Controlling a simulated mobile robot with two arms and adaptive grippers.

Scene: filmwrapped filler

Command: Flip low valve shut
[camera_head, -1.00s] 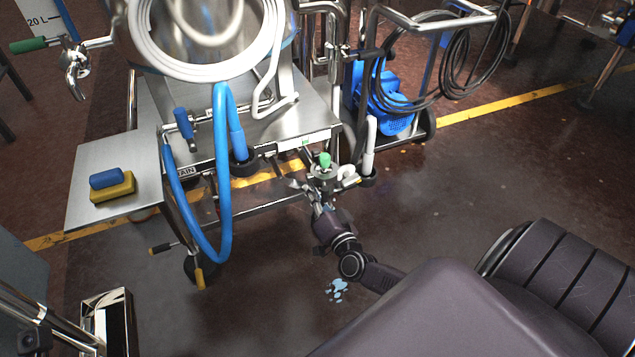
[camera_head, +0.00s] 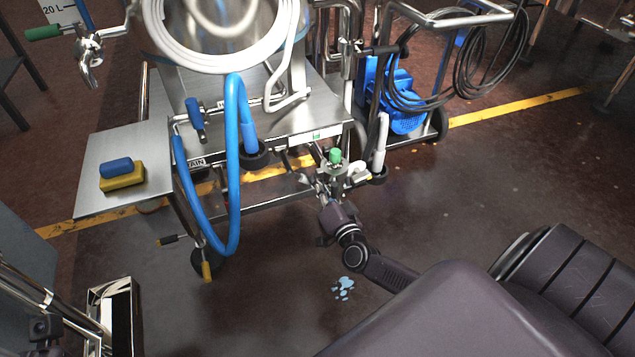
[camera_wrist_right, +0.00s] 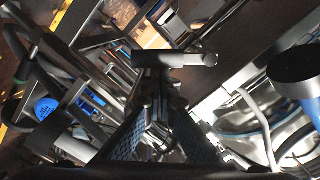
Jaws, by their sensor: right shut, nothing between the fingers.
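A low valve with a green cap (camera_head: 335,156) and metal fittings stands at the lower right corner of the steel cart, close above the floor. My right gripper (camera_head: 322,184) is just below and left of the green cap, with its fingers shut and empty. In the right wrist view, the dark fingers (camera_wrist_right: 158,100) come together at a pale metal bar (camera_wrist_right: 178,60) that crosses just beyond the tips. I cannot tell whether they touch it. The valve's exact handle position is hard to make out.
A sponge (camera_head: 122,172) lies on the side shelf. A blue pump unit (camera_head: 400,105) stands behind right.

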